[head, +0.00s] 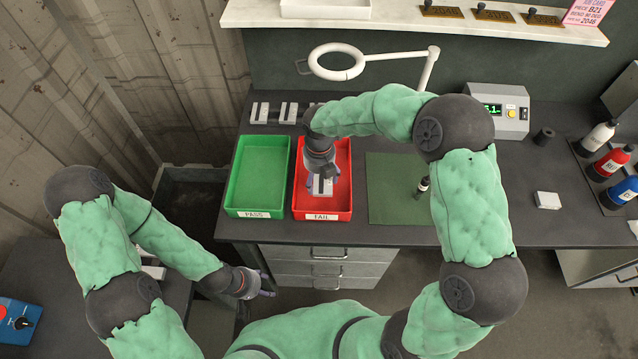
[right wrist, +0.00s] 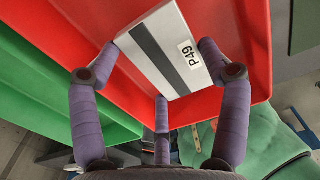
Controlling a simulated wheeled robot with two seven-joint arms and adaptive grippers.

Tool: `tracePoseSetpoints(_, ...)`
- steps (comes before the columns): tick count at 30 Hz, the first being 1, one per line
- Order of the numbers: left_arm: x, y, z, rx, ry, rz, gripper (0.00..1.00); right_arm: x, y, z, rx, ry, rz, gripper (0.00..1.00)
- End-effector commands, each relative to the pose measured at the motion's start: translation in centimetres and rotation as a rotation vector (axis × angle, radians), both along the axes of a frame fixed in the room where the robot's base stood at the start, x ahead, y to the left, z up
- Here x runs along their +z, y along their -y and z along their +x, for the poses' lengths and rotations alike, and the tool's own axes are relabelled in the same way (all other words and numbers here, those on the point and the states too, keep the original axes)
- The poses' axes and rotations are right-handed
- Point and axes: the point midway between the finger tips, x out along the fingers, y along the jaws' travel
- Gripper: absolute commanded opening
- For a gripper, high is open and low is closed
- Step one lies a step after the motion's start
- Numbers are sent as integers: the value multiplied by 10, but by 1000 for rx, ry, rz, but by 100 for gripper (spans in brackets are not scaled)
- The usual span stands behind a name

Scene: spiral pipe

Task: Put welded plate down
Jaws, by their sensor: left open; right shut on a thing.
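The welded plate (right wrist: 163,52) is pale with a dark stripe along its middle and a label reading P49. It is in the grip of my right gripper (head: 321,187), whose purple fingers (right wrist: 163,80) close around its edges in the right wrist view. The plate and gripper are inside or just over the red FAIL tray (head: 343,210); I cannot tell whether the plate touches the tray floor. The green PASS tray (head: 258,178) is empty. My left gripper (head: 264,284) is open and empty, low in front of the bench.
Pale plates (head: 288,112) stand behind the trays. A green mat (head: 390,200) with a small dark tool (head: 422,187) lies right of the red tray. A ring lamp (head: 336,62), a display box (head: 497,110) and bottles (head: 613,160) stand further back and right.

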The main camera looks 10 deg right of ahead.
Motion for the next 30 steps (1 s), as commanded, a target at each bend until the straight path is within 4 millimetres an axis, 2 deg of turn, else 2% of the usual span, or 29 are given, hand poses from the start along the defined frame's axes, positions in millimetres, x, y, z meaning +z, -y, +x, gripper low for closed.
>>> tracePoseSetpoints(6, -9, 0, 0, 0, 0, 0, 55, -29, 0, 1, 0, 1, 0, 18)
tracePoseSetpoints(19, -9, 0, 0, 0, 0, 0, 55, -34, 0, 1, 0, 2, 0, 18)
tracePoseSetpoints(20, -9, 0, 0, 0, 0, 0, 55, -34, 0, 0, 1, -1, 0, 85)
tracePoseSetpoints(21, -9, 0, 0, 0, 0, 0, 55, -34, 0, 0, 1, -1, 0, 96)
tracePoseSetpoints(22, -9, 0, 0, 0, 0, 0, 55, -34, 0, 0, 1, -1, 0, 100)
tracePoseSetpoints(30, -9, 0, 0, 0, 0, 0, 55, -34, 0, 0, 1, -1, 0, 100)
